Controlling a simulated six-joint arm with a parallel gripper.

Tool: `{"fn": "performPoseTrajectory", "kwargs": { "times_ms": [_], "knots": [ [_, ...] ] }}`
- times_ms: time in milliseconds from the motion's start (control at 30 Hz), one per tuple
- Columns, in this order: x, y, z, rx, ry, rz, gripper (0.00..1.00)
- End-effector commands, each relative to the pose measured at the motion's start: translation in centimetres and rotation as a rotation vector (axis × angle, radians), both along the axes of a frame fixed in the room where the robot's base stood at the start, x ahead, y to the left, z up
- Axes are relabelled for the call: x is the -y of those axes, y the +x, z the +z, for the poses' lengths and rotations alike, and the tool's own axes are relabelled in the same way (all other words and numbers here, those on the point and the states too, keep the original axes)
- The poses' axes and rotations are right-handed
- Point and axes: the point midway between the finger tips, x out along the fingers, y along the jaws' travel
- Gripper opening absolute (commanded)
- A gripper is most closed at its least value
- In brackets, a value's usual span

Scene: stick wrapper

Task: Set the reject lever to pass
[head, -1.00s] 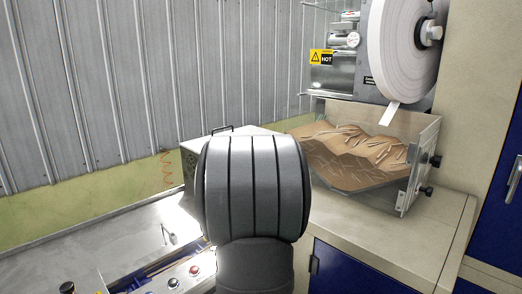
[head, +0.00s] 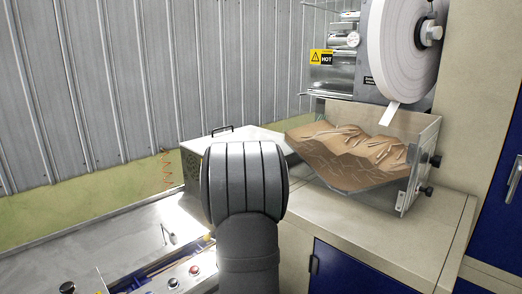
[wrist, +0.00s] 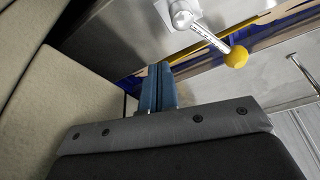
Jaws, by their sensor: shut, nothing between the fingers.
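The reject lever shows in the wrist view as a metal rod on a pale pivot (wrist: 183,14), ending in a yellow ball knob (wrist: 236,57). The rod slants down to the right from the pivot. My gripper (wrist: 158,70) is shut and empty, its two blue fingers together. Its fingertips are left of the knob and below the pivot in the picture, apart from the lever. In the head view my dark arm hides the gripper, and the lever cannot be made out. No pass marking is legible.
A panel with a red button (head: 195,270) is at lower left. A beige surface (wrist: 85,90) lies close on the wrist view's left.

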Motion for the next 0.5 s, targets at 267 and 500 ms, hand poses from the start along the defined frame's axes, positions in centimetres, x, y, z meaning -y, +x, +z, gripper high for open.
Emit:
{"fn": "performPoseTrajectory", "kwargs": {
  "times_ms": [267, 500],
  "knots": [
    [-3.8, -1.0, 5.1, 0.003, -0.113, 0.308, 0.45],
    [-8.3, -4.4, 13.5, -0.022, -0.309, 0.798, 0.45]
  ]
}}
